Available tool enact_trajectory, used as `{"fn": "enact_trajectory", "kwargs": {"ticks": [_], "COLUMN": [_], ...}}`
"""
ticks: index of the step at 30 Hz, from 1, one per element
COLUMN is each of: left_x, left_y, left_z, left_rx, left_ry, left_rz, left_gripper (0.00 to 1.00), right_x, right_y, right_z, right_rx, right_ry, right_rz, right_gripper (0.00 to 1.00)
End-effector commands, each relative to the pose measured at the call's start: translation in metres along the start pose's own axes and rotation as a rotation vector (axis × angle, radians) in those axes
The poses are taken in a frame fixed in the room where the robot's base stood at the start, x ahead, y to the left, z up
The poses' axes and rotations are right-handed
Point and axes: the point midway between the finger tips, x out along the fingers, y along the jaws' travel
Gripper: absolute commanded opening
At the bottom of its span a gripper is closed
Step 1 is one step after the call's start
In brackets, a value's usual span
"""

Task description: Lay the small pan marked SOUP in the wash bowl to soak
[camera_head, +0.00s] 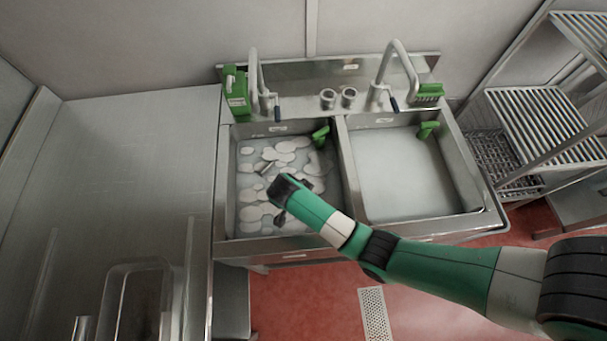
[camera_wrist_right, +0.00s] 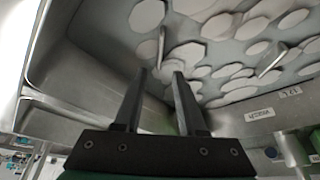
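The wash bowl (camera_head: 247,205) is the left basin of the double sink, filled with grey water and patches of white suds. Its label, upside down in the right wrist view (camera_wrist_right: 258,115), appears to read WASH. My right gripper (camera_wrist_right: 159,74) is over this bowl, its two dark fingers apart with nothing clearly held between them. Thin grey pieces like handles stick up through the suds, one handle-like piece (camera_wrist_right: 271,62) at the right of the wrist view. No marking SOUP can be read, so I cannot tell which piece is the small pan. My left gripper is not in view.
The right basin (camera_head: 405,175) holds clear water without suds. A bare steel counter (camera_head: 110,160) lies left, with a deep tray (camera_head: 118,275) at front. Racks (camera_head: 545,125) stand right.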

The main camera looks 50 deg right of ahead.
Motion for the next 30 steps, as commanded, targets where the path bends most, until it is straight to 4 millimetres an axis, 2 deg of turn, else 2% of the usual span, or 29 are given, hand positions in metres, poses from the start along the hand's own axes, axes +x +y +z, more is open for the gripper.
{"fn": "enact_trajectory", "kwargs": {"ticks": [1,3,9,13,24,26,28,29,30], "left_x": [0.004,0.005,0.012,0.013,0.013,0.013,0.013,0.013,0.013], "left_y": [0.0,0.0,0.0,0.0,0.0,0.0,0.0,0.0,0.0], "left_z": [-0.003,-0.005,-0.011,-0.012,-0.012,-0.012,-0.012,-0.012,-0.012], "left_rx": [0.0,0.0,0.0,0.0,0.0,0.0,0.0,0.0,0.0], "left_ry": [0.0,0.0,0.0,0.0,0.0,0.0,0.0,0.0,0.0], "left_rz": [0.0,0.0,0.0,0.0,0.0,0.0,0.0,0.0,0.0], "left_gripper": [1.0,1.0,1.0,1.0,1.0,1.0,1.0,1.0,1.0], "right_x": [-0.017,-0.034,-0.071,-0.077,-0.077,-0.08,-0.09,-0.099,-0.115], "right_y": [-0.002,-0.002,-0.001,0.0,-0.002,-0.009,-0.031,-0.044,-0.064], "right_z": [-0.001,0.0,-0.001,0.0,-0.001,-0.006,-0.024,-0.035,-0.055], "right_rx": [0.0,0.0,-0.001,0.0,0.004,0.031,0.108,0.155,0.233], "right_ry": [0.0,-0.001,-0.001,0.0,0.003,0.021,0.072,0.105,0.157], "right_rz": [-0.006,-0.006,-0.001,0.0,-0.005,-0.038,-0.136,-0.199,-0.305], "right_gripper": [0.4,0.4,0.4,0.4,0.4,0.4,0.4,0.4,0.4]}}
